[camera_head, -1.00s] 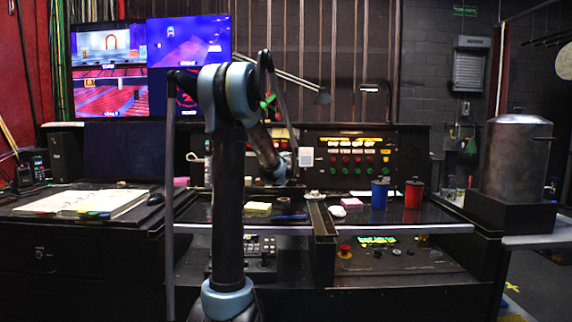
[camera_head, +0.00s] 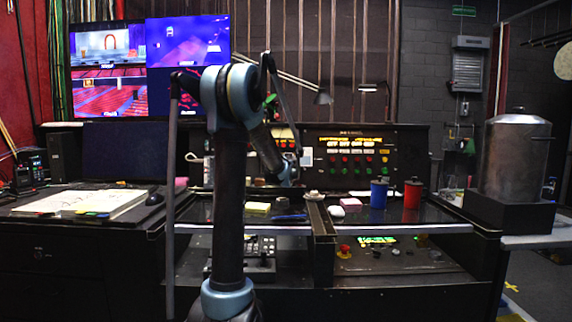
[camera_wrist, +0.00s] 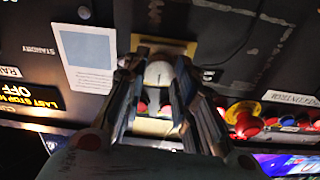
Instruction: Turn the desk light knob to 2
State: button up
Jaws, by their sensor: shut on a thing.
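In the wrist view a pale round knob (camera_wrist: 159,73) stands out from a yellowish plate on a dark panel. The fingers of my gripper (camera_wrist: 158,92) reach up on both sides of the knob and are closed on it. Its pointer and any number marks are hidden, so its setting cannot be read. In the head view my gripper (camera_head: 291,176) is at the left part of the upright control panel (camera_head: 412,152), mostly behind my arm. The knob is hidden there.
A pale card (camera_wrist: 87,57) is beside the gripper, and a red button (camera_wrist: 245,122) on the other side. A large metal pot (camera_head: 513,160) is at right.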

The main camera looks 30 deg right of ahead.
jog(key=shift+a+n+t+y, duration=0.15)
jog(key=shift+n+y, duration=0.25)
jog(key=shift+n, duration=1.95)
jog(key=shift+d+n+t+y, duration=0.15)
jog(key=shift+n+y, duration=0.25)
jog(key=shift+n, duration=1.95)
jog(key=shift+a, duration=0.1)
jog(key=o, duration=1.1)
jog(key=shift+s+a, duration=0.1)
jog(key=shift+s, duration=0.35)
jog(key=v, duration=1.1)
jog(key=shift+w+a, duration=0.1)
